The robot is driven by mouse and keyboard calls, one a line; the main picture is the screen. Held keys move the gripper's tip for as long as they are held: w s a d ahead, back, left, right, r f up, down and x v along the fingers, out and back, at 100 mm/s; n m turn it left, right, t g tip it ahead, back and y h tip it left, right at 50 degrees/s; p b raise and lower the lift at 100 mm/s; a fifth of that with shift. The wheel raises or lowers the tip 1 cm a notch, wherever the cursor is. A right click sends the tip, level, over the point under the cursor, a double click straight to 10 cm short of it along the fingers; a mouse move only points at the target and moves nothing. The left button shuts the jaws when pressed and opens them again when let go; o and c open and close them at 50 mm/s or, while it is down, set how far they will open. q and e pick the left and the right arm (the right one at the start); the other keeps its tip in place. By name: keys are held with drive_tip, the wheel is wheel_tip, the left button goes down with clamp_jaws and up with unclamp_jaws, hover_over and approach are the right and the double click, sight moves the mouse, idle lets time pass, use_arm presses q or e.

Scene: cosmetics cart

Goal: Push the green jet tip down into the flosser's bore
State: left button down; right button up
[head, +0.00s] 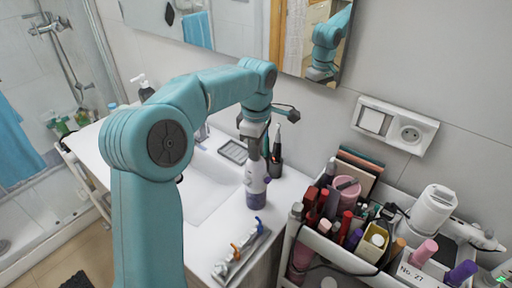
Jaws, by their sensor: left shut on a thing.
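The flosser (257,187), a white body with a purple base, stands upright on the white washstand top. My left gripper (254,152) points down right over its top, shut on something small. The fingers and the flosser's top run together in this view, so the bore is hidden. The green jet tip cannot be made out; the thing in the jaws fits it, but I cannot tell how deep it sits. My right gripper is out of view.
A grey rack (240,257) with a blue tip (259,226) and an orange tip (235,248) lies in front. A dark toothbrush-like device (276,160) stands close behind the flosser. The basin (205,190) is left. A crowded cosmetics cart (342,257) stands right.

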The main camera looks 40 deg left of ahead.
use_arm(q)
drive_tip(key=shift+f, duration=0.2)
drive_tip(key=c, duration=1)
unclamp_jaws()
drive_tip(key=shift+r, duration=0.1)
drive_tip(key=shift+r, duration=0.1)
wheel_tip(320, 180, up, 16)
drive_tip(key=p, duration=0.3)
drive_tip(key=shift+d, duration=0.1)
drive_tip(key=shift+s, duration=0.1)
